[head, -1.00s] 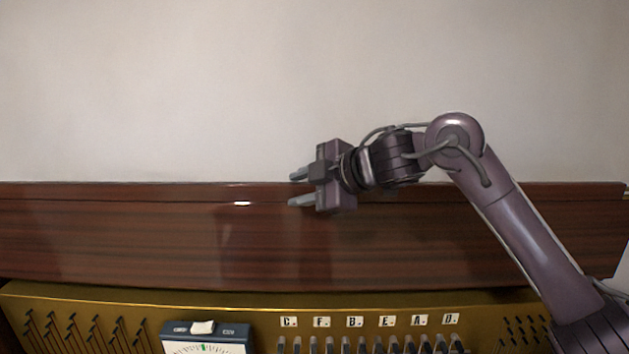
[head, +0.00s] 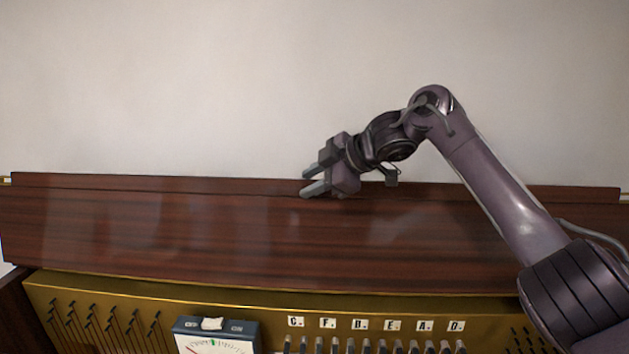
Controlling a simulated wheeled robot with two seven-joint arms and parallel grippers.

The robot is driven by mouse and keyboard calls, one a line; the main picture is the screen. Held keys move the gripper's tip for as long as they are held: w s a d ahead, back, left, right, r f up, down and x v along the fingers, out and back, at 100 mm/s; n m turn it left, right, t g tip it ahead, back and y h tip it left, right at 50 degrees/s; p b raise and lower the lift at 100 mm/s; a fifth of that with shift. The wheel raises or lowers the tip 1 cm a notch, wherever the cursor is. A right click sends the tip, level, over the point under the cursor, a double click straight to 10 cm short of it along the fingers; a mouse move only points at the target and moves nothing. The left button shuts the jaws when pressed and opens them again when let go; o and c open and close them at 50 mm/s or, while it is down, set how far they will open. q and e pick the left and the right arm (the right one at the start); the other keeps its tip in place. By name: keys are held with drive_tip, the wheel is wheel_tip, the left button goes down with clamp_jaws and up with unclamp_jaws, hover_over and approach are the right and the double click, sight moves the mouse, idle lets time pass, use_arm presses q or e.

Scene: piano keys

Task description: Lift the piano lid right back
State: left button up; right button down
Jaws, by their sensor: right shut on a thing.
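The piano lid (head: 250,235) is a long dark reddish-brown wooden board spanning nearly the whole head view. It stands raised, with its upper edge against the pale wall. My left gripper is not in view.
Below the lid runs a gold metal panel (head: 130,289) with dark pins at its left. A dark blue meter box (head: 248,329) stands in front of it. Lettered white tiles (head: 393,325) sit in a row above several grey pegs. The wall (head: 200,80) behind is bare.

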drive_tip(key=shift+d+f, duration=0.15)
drive_tip(key=shift+f, duration=0.6)
drive_tip(key=c, duration=1.5)
unclamp_jaws()
drive_tip(key=shift+o, duration=0.7)
drive_tip(key=shift+w, duration=0.2)
drive_tip(key=shift+r, duration=0.1)
drive_tip(key=shift+r, duration=0.1)
drive_tip(key=shift+d, duration=0.1)
drive_tip(key=b+v, duration=0.3)
drive_tip(key=shift+w+d+r, duration=0.1)
drive_tip(key=shift+d, duration=0.15)
drive_tip(key=v, duration=0.4)
drive_tip(key=shift+s+a+r+b, duration=0.15)
drive_tip(key=shift+s+r+b, duration=0.05)
drive_tip(key=shift+s+b, duration=0.2)
